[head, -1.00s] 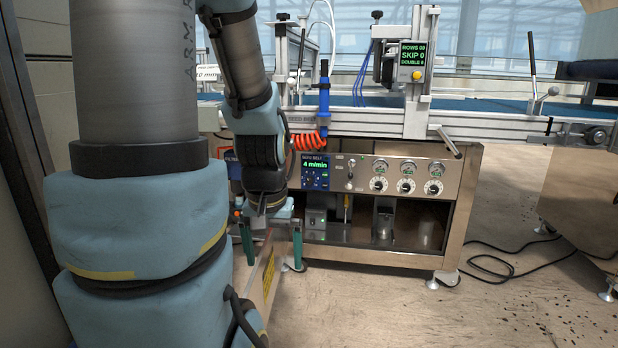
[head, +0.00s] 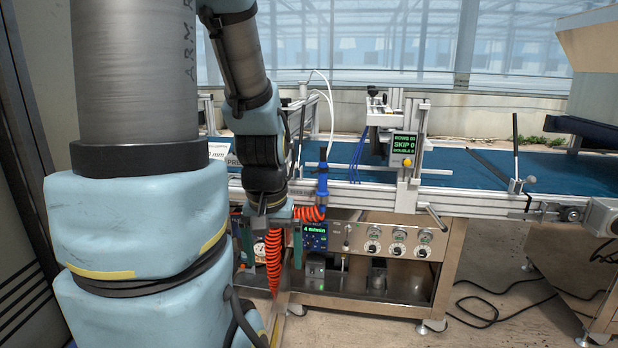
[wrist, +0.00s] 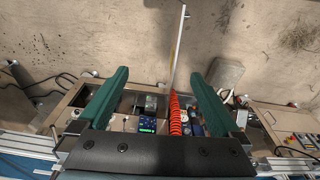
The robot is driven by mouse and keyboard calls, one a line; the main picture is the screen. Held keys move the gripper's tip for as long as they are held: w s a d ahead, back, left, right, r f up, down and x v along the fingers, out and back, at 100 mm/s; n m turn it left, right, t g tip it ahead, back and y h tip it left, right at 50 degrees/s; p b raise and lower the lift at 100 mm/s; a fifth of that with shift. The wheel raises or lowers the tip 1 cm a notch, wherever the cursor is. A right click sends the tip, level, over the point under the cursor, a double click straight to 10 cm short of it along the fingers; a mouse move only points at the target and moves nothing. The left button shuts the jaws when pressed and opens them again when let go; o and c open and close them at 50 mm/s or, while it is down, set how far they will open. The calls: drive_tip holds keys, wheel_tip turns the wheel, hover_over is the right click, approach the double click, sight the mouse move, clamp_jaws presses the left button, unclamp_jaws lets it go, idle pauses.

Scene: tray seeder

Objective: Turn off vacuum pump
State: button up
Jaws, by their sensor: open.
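My gripper (head: 270,258) is open and empty, pointing down in front of the seeder's left part. In the wrist view its two green fingers (wrist: 158,75) are wide apart. The steel control panel (head: 385,242) has a blue belt display (head: 314,236) reading 4 m/min, a small lever switch (head: 347,231), and several gauges and knobs. I cannot pick out the vacuum pump for sure; a grey block (wrist: 225,75) lies on the floor in the wrist view. My arm hides the machine's left end.
An orange coiled hose (head: 273,262) hangs close by my gripper and runs between the fingers in the wrist view. The blue conveyor belt (head: 450,172) lies above the panel. A black cable (head: 490,305) lies on the floor at right.

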wheel_tip(320, 180, up, 5)
drive_tip(key=p, duration=0.3)
